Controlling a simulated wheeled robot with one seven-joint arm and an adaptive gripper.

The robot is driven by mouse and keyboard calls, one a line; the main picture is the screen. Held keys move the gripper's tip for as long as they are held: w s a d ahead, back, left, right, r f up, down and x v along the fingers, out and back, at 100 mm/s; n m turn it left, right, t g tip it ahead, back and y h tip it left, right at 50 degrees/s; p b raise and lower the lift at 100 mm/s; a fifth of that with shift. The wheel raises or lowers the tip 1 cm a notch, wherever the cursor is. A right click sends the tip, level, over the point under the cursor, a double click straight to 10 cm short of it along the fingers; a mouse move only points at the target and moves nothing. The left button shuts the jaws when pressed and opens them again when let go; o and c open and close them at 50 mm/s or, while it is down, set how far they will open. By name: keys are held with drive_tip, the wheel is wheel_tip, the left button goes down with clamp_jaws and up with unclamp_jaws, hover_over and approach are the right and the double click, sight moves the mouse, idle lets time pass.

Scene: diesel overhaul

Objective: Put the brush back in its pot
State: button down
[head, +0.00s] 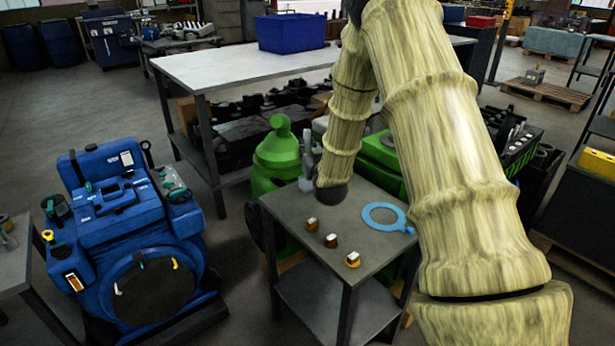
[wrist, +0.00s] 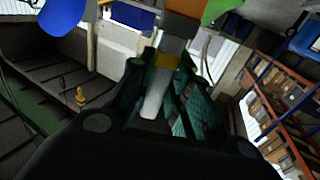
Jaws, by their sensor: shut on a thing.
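In the wrist view my gripper (wrist: 167,72) has its green-padded fingers closed around a pale, slim piece (wrist: 154,98) that looks like the brush. A yellowish band and a grey block show beyond the fingertips, but I cannot tell whether they belong to it. In the head view my arm comes down over the small grey table (head: 325,276). Grey finger-like parts stand beside its dark end joint, too small to read. I cannot pick out the brush's pot with certainty.
Three small brass-and-white pieces (head: 331,240) and a flat blue ring (head: 384,216) lie on the small table. A green rounded machine (head: 277,160) stands behind it. A blue engine (head: 130,215) stands to the left. A long bench (head: 235,68) carries a blue bin (head: 290,32).

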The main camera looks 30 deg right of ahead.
drive_tip(key=shift+f, duration=3.55)
drive_tip(key=shift+f, duration=0.1)
drive_tip(key=c, duration=1.3)
unclamp_jaws()
drive_tip(key=shift+c, duration=0.2)
drive_tip(key=shift+a, duration=0.1)
drive_tip(key=v, duration=0.7)
drive_tip(key=shift+s+a, duration=0.1)
drive_tip(key=shift+s, duration=0.1)
